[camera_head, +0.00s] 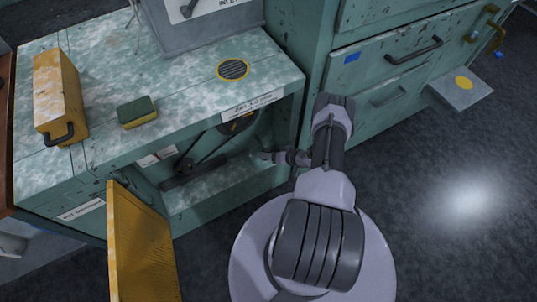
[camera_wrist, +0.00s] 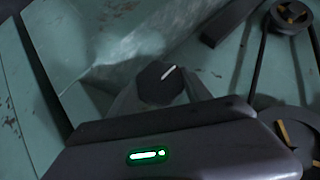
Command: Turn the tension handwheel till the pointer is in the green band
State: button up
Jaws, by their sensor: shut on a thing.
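The tension handwheel (camera_wrist: 158,82) shows in the wrist view as a small dark knob with a white line on its face, the line slanting up to the right. My gripper (camera_wrist: 160,92) is shut on it, with a finger at either side. In the head view my gripper (camera_head: 268,156) reaches into the open bay of the green cabinet, and I cannot make out the handwheel there. A belt (camera_wrist: 250,50) and pulleys (camera_wrist: 288,17) lie to the right of the knob. I see no pointer or green band in either view.
The yellow panel (camera_head: 140,245) stands open at the bay's left. On the cabinet top are a yellow box (camera_head: 58,95), a sponge (camera_head: 137,112) and a round vent (camera_head: 233,69). A drawer unit (camera_head: 385,70) stands at the right.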

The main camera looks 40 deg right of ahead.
jog(key=m+t+y, duration=0.1)
jog(key=m+y, duration=0.1)
jog(key=y, duration=0.1)
jog(key=shift+f+t, duration=0.1)
jog(key=shift+t, duration=0.3)
jog(key=shift+d, duration=0.1)
dwell(0.5)
jog(key=o, duration=1.4)
jog(key=shift+c, duration=0.2)
jog(key=p+v, duration=0.2)
jog(key=v, duration=1.5)
jog(key=shift+s+d, duration=0.2)
